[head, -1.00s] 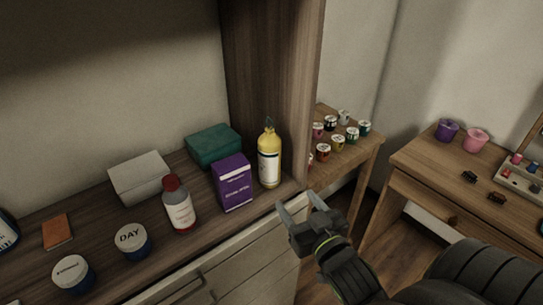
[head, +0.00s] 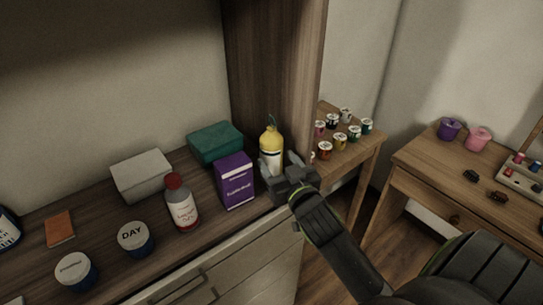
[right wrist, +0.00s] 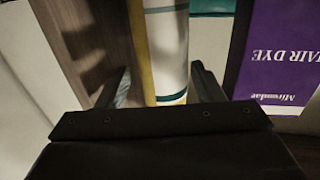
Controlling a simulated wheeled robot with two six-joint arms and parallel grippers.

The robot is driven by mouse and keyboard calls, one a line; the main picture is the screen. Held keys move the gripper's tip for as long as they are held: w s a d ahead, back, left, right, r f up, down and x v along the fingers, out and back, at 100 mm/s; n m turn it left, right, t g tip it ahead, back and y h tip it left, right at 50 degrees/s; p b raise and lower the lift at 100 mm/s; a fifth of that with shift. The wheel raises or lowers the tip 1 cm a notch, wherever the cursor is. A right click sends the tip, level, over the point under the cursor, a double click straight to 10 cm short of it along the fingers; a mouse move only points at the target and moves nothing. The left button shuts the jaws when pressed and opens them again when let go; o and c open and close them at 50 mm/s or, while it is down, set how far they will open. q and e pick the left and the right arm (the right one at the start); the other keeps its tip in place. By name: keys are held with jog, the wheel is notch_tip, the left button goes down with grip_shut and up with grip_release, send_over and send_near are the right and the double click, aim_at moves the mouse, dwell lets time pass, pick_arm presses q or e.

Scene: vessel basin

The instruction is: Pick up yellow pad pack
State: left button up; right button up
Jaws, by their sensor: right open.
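The yellow pad pack (head: 271,139), a tall yellow cylinder with a white label and a dark loop on top, stands upright near the cabinet's right side panel. My right gripper (head: 281,168) is open at its lower part, and the gripper hides the pack's base in the head view. In the right wrist view the pack (right wrist: 167,50) stands between the two open fingers (right wrist: 157,88), with a gap visible at the left finger. Contact with the right finger cannot be told. My left gripper is not in view.
A purple hair dye box (head: 236,182) stands close left of the pack, with a teal box (head: 215,143) behind. A red-capped bottle (head: 181,203), a white box (head: 141,173) and jars (head: 135,238) are farther left. The wooden side panel (head: 275,70) rises behind the pack.

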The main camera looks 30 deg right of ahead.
aim_at(270, 152)
jog(key=shift+w+r, duration=0.15)
jog(key=shift+w, duration=0.4)
jog(key=w, duration=0.1)
jog(key=w+p, duration=0.1)
jog(key=w, duration=0.1)
jog(key=shift+w+d, duration=0.2)
jog(key=shift+w, duration=0.05)
jog(key=shift+w+d, duration=0.1)
jog(key=shift+w, duration=0.3)
jog(key=c, duration=0.7)
jog(key=shift+c, duration=0.2)
